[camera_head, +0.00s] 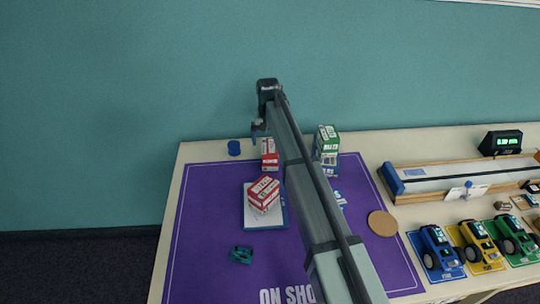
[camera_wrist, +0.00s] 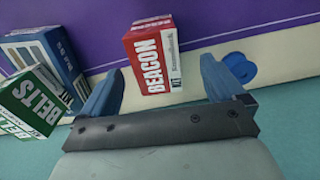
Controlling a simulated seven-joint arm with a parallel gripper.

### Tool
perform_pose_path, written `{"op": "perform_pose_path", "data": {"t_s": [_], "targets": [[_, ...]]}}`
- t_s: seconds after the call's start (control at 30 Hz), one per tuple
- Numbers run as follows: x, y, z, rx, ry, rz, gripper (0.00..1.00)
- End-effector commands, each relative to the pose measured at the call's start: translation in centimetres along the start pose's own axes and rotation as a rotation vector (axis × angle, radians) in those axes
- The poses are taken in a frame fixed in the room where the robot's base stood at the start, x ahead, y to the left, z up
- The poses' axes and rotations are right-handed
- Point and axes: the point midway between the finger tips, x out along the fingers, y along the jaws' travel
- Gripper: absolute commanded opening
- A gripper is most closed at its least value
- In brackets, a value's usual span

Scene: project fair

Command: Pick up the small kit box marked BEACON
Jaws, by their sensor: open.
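The small red and white box marked BEACON (camera_wrist: 152,58) shows in the wrist view between my two fingers. My gripper (camera_wrist: 161,66) is open, with visible gaps beside the box and nothing held. In the head view the small red box (camera_head: 270,157) stands at the back edge of the purple mat. My gripper (camera_head: 259,131) shows just above and left of it there, pointing down. I cannot tell how far the fingertips are above the box. My arm crosses the picture to the right of it.
A blue round piece (camera_head: 234,147) lies left of the box. A green and white BELTS box (camera_wrist: 30,98) and a blue box (camera_wrist: 45,52) stand on its other side. Another red box (camera_head: 264,194) sits on a pad in front. The left of the mat (camera_head: 205,220) is clear.

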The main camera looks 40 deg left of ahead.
Motion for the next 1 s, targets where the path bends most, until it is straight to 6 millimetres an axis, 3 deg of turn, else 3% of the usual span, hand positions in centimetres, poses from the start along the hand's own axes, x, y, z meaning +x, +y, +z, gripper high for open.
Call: {"op": "perform_pose_path", "data": {"t_s": [0.1,0.47,0.73,1.0], "targets": [[1.9,0.1,0.1,0.0,-0.002,0.0,0.96],[4.2,0.3,0.0,0.001,-0.001,0.0,0.96],[7.6,0.6,0.0,0.0,-0.001,0.0,0.96],[8.2,0.6,0.0,0.0,0.001,0.0,0.96]]}}
